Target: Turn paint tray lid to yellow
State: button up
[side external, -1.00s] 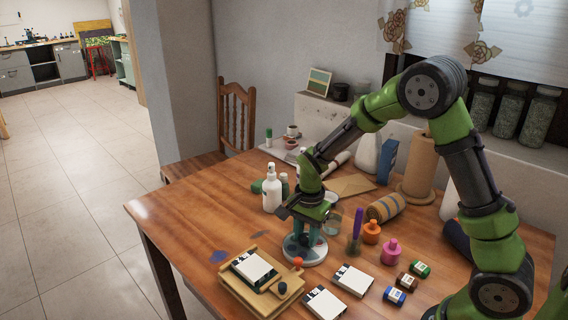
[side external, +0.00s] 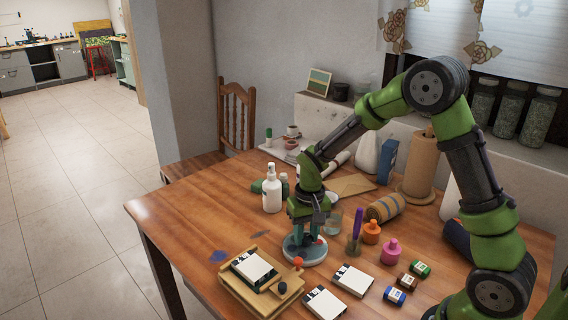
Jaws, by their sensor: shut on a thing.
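The round paint tray (side external: 304,258) sits on the wooden table, left of the jars, with its lid under my gripper.
White cards (side external: 353,280) lie to the front right. A white bottle (side external: 272,190) stands behind left.

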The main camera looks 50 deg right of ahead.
aim_at(307, 234)
jog(key=n, duration=0.4)
jog(key=shift+r+n, duration=0.1)
jog(key=shift+n, duration=0.2)
jog(key=shift+w+n, duration=0.1)
jog(key=shift+n, duration=2.2)
jog(key=o, duration=1)
jog(key=shift+o, duration=0.2)
notch_tip(307, 234, up, 17)
jog(key=shift+d, duration=0.25)
